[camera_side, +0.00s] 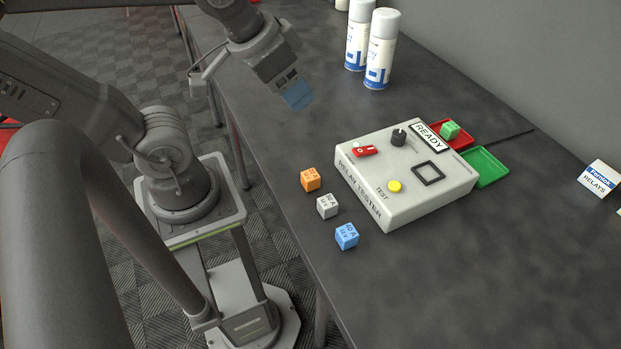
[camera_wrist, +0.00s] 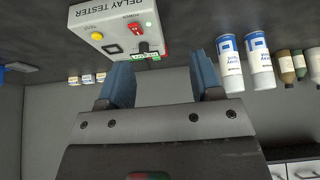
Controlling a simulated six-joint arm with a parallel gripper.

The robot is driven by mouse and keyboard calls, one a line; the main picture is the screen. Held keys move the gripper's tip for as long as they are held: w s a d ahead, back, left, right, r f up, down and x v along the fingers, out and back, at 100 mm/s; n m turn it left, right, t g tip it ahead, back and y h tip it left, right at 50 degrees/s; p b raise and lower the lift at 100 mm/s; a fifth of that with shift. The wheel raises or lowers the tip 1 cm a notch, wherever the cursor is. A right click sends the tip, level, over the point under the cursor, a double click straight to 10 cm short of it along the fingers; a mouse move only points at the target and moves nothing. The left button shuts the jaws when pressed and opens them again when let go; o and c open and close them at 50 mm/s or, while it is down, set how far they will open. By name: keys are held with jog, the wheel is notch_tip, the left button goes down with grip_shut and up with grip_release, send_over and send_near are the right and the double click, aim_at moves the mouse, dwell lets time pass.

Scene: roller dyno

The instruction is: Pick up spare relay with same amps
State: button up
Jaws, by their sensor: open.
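A green relay cube (camera_side: 449,130) sits in the small red tray (camera_side: 466,145) behind the relay tester (camera_side: 400,204); its label is too small to read. An orange relay cube (camera_side: 310,180), a white relay cube (camera_side: 327,206) and a blue relay cube (camera_side: 346,236) stand in a row on the bench left of the tester. Their faces carry amp and volt markings; the amp figures are hard to read surely. My gripper (camera_side: 297,96) is open and empty, above the bench, up and left of the tester. Its two blue fingers also show apart in the wrist view (camera_wrist: 165,80).
An empty green tray (camera_side: 488,166) lies beside the red one. The tester has a READY display, a red switch, a knob, a yellow button and a square socket. Two spray cans (camera_side: 380,50) stand at the back. A Fendox relays box (camera_side: 600,179) is at right. The front bench is clear.

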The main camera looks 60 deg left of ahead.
aim_at(311, 175)
jog(key=d+f+n+g, duration=0.1)
jog(key=f+n+g, duration=0.1)
jog(key=f+n, duration=0.3)
jog(key=w+d+f+n+g, duration=0.1)
jog(key=f+n, duration=0.5)
jog(key=n, duration=0.1)
jog(key=d+f+n+g, duration=0.2)
jog(key=f+n, duration=0.3)
jog(key=f, duration=0.1)
jog(key=shift+w+f+n+g, duration=0.15)
jog(key=shift+w+n+g, duration=0.15)
jog(key=shift+n, duration=0.1)
jog(key=c, duration=1)
